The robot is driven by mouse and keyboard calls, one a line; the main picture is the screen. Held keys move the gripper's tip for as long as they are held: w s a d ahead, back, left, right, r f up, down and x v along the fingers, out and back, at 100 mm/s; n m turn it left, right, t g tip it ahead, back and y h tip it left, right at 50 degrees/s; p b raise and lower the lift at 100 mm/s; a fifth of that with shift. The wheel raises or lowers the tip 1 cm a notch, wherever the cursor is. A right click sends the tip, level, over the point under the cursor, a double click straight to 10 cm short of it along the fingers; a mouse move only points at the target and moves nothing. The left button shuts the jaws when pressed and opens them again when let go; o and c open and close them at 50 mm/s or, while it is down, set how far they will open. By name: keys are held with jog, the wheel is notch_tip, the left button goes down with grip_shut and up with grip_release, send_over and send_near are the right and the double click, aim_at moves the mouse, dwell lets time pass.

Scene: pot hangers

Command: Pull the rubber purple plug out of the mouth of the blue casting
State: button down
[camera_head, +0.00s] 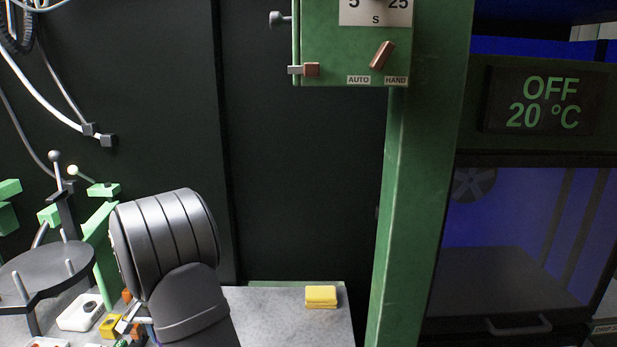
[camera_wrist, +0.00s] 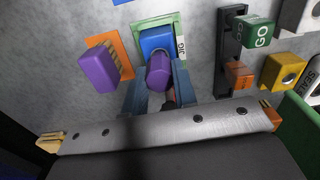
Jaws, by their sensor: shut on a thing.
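In the wrist view the blue casting (camera_wrist: 156,39) sits on a green-edged plate (camera_wrist: 174,20) marked JIG. A rounded purple plug (camera_wrist: 158,72) is in front of the casting's mouth and overlaps it in the picture. I cannot tell how deep it sits. My gripper (camera_wrist: 160,82) has its two blue-grey fingers on either side of the plug and is shut on it. In the head view my dark arm hides most of this spot.
Left of the casting, another purple piece (camera_wrist: 97,70) lies against an orange part (camera_wrist: 110,50). To the right are a green GO block (camera_wrist: 254,31), an orange-brown block (camera_wrist: 239,74) and a yellow block (camera_wrist: 284,72). A yellow sponge-like block (camera_head: 321,296) lies on the grey bench (camera_head: 265,315).

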jog(key=shift+r, duration=1.8)
